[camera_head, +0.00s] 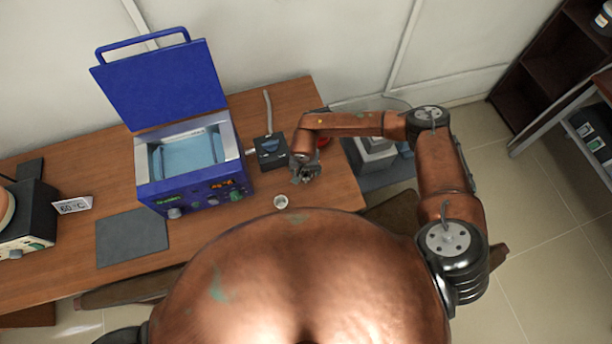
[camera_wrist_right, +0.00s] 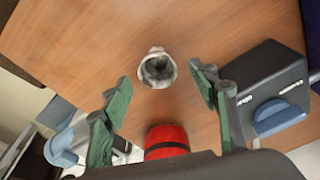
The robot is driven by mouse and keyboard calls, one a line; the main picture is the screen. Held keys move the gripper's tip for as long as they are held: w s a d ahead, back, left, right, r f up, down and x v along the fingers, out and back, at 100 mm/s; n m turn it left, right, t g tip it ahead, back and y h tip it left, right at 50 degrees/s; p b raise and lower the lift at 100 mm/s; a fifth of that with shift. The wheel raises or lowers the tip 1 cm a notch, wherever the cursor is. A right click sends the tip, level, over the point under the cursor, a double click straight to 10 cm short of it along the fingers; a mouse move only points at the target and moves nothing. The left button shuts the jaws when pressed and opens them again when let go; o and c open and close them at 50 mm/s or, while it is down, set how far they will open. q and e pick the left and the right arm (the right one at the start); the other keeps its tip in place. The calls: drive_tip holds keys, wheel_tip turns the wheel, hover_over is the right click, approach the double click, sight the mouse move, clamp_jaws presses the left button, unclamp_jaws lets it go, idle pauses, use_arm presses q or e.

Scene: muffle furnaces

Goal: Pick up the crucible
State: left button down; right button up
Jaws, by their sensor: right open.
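The crucible (camera_head: 281,202) is a small whitish cup standing upright on the wooden table, near its front edge. In the right wrist view the crucible (camera_wrist_right: 156,69) shows its dark hollow and lies just beyond the fingertips, centred between them. My right gripper (camera_head: 304,175) is behind and slightly right of the crucible in the head view. In the wrist view the right gripper (camera_wrist_right: 161,88) has its two green-padded fingers spread, with nothing between them. The crucible is not held. My left gripper is not in view.
A blue open-lidded water bath (camera_head: 190,165) stands left of the crucible. A black box with a blue part (camera_head: 271,152) is behind it. A red object (camera_wrist_right: 166,142) lies close to my right gripper. A grey mat (camera_head: 132,238) and a "60 °C" sign (camera_head: 72,206) are farther left.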

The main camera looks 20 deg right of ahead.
sight(306, 177)
drive_tip(key=shift+w+d+f, duration=0.15)
drive_tip(key=shift+f, duration=1.75)
drive_tip(key=shift+c, duration=0.7)
drive_tip(key=c, duration=1)
drive_tip(key=shift+r, duration=0.1)
